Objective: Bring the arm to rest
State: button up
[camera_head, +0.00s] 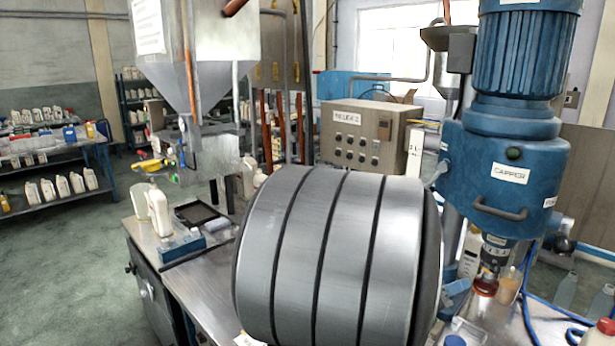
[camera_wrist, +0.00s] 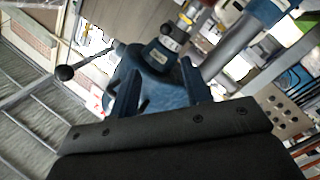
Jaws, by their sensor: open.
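My gripper (camera_wrist: 161,85) shows in the wrist view as two dark fingers standing apart beyond a black mount. It is open, and I see nothing held between the fingers. Blue machinery stands behind the fingers, with a ball-ended lever (camera_wrist: 65,72) to their left. In the head view, a large grey banded part of my arm fills the lower middle and hides much of the bench. The gripper itself does not show there.
The blue capper (camera_head: 508,178) stands at the right. A filler hopper (camera_head: 195,60) hangs at upper left above the metal bench (camera_head: 205,275). A control box (camera_head: 362,138) stands behind my arm. A white bottle (camera_head: 160,212) stands on the bench's left. The floor at far left is clear.

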jog(key=shift+w+r+n, duration=0.1)
jog(key=shift+w+n, duration=0.05)
jog(key=shift+n, duration=0.15)
jog(key=o, duration=1.2)
jog(key=shift+o, duration=0.2)
jog(key=s+a+f+m+t+y, duration=0.1)
jog(key=s+a+f+m+y, duration=0.2)
jog(key=s+f, duration=0.35)
jog(key=s+a+f+m+t+y, duration=0.1)
jog(key=s+f+m+y, duration=0.1)
jog(key=s+f+y, duration=0.4)
jog(key=w+d+f+h, duration=0.1)
jog(key=w+d+f, duration=0.4)
jog(key=w+f, duration=0.1)
jog(key=shift+w, duration=0.75)
jog(key=v, duration=1)
